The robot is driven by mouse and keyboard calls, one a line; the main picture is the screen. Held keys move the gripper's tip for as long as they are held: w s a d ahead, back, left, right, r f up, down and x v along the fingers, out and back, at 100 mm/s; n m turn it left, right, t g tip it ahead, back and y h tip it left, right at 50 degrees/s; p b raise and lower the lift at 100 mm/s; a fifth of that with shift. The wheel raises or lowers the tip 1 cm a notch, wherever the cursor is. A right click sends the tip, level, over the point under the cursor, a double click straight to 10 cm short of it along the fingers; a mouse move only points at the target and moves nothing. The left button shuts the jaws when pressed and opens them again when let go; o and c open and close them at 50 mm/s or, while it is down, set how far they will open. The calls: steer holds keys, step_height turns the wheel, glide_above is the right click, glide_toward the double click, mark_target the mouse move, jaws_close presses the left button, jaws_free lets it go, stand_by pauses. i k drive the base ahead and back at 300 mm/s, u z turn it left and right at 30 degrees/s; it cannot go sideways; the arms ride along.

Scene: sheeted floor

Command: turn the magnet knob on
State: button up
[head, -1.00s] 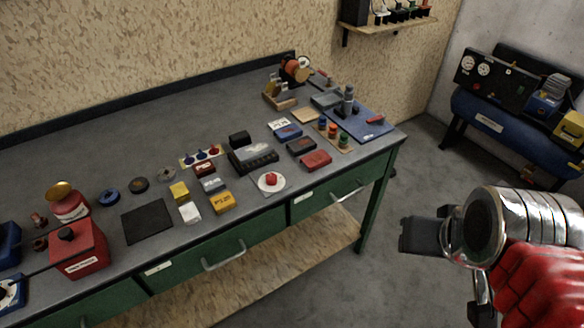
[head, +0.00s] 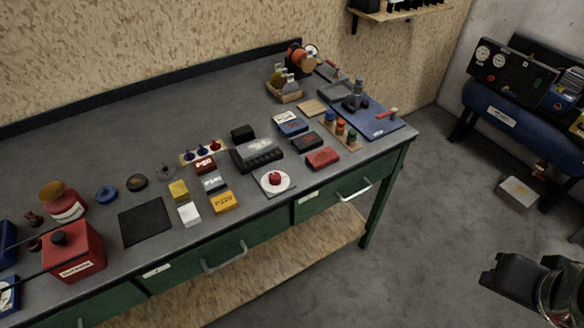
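A red knob (head: 276,178) on a round white plate (head: 266,187) sits near the front edge of the workbench. A red box (head: 84,265) with a black knob on top (head: 59,239) stands at the front left of the bench; its label is too small to read. I cannot tell for sure which is the magnet knob, or how either is set. My gripper (head: 497,283) is at the bottom right, over the floor and well apart from the bench. Only its dark end shows, and the picture's edge cuts off the rest, so its opening is unclear.
The grey workbench (head: 100,150) is crowded with small boxes, including a yellow one (head: 223,202) beside the white plate. A blue mat (head: 370,120) lies at its right end. A blue tank (head: 500,115) stands at right. Open floor (head: 420,220) lies between.

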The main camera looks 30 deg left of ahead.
mark_target(275, 178)
steer(key=z, duration=0.1)
steer(key=k, duration=0.7)
steer(key=u, duration=1.9)
steer(key=i, duration=1)
steer(key=u, duration=0.1)
